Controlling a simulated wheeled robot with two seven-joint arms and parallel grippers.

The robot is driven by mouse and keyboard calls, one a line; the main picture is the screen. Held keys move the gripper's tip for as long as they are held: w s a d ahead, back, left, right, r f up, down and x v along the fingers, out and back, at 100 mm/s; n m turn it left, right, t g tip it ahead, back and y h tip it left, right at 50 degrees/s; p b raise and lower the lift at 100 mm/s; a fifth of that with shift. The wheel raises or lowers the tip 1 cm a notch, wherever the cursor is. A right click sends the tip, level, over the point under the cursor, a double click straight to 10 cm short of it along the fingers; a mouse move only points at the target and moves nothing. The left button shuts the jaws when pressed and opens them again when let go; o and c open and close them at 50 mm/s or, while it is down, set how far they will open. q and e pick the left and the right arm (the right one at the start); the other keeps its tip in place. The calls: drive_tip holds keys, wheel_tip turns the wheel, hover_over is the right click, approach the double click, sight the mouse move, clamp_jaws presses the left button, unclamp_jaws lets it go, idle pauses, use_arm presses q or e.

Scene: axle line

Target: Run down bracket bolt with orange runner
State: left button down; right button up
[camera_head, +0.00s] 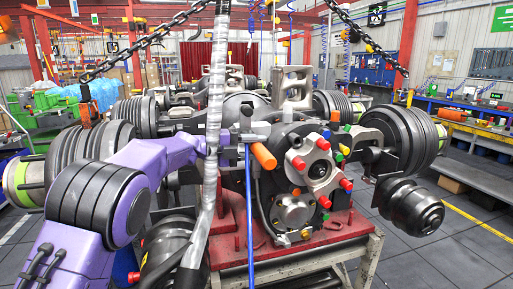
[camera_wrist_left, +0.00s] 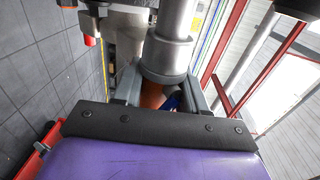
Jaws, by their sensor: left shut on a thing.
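My left gripper (camera_head: 236,141) reaches in from the left on the purple arm, in front of the axle hub. It is shut on the orange runner (camera_head: 264,156), a tool with an orange handle and a grey body. In the left wrist view, the runner's orange part (camera_wrist_left: 152,97) sits between the two grey fingers, beside a large grey cylinder (camera_wrist_left: 167,55). The hub's grey bracket (camera_head: 318,168) carries several bolts with red, green and yellow ends, including a red one (camera_head: 298,163). I cannot tell which is the bracket bolt. My right gripper is not in view.
The axle rests on a red stand (camera_head: 285,252). A blue hose (camera_head: 249,215) hangs below the runner. A wrapped silver column (camera_head: 213,130) stands close to my gripper, and chains (camera_head: 140,47) hang overhead. Grey floor (camera_head: 440,255) is clear at the right.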

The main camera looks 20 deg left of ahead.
sight(256, 154)
use_arm(q)
drive_tip(key=shift+w+a+r, duration=0.2)
idle(0.7)
idle(0.9)
drive_tip(key=shift+s+d+f+b, duration=0.15)
drive_tip(key=shift+f+b, duration=0.1)
drive_tip(key=shift+b, duration=0.1)
drive_tip(key=shift+s+d+f+b, duration=0.15)
drive_tip(key=shift+s+d+b, duration=0.15)
drive_tip(key=shift+b, duration=0.35)
drive_tip(key=shift+s+d+b, duration=0.6)
drive_tip(key=shift+s+b, duration=0.3)
drive_tip(key=shift+b, duration=0.05)
drive_tip(key=shift+s+d+b, duration=0.3)
drive_tip(key=shift+s+b, duration=0.2)
drive_tip(key=shift+b, duration=0.1)
drive_tip(key=shift+s+d+b, duration=0.3)
drive_tip(key=shift+s+b, duration=0.2)
drive_tip(key=shift+b, duration=0.05)
drive_tip(key=shift+s+d+r, duration=0.25)
drive_tip(key=shift+s+d, duration=0.05)
drive_tip(key=shift+s, duration=0.1)
drive_tip(key=shift+a, duration=0.1)
